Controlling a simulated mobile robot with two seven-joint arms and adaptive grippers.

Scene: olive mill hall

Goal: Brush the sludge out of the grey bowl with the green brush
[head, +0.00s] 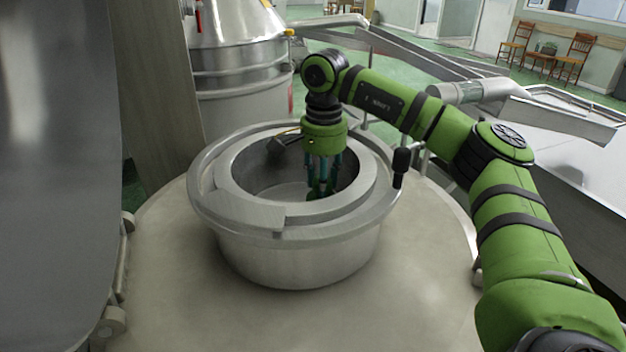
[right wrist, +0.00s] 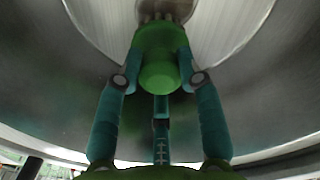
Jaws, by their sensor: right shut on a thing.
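The grey bowl (head: 300,262) is a round metal vessel with a wide rim, set in the pale round top in the middle of the head view. My right gripper (head: 322,188) reaches down into its opening, right of centre. Its teal fingers are shut around the green brush (right wrist: 160,65), which shows clearly in the right wrist view. The brush's pale brownish bristles point toward the bowl's inside, at the top edge of that view. I cannot tell whether they touch the bottom. I cannot make out any sludge; the arm and near rim hide part of the inside. My left gripper is not in view.
A black knob (head: 401,166) stands at the bowl's right rim. A wooden post (head: 158,75) and a large steel drum (head: 240,70) stand behind left. Metal chutes (head: 425,65) run behind right. The pale top (head: 180,290) around the bowl is clear.

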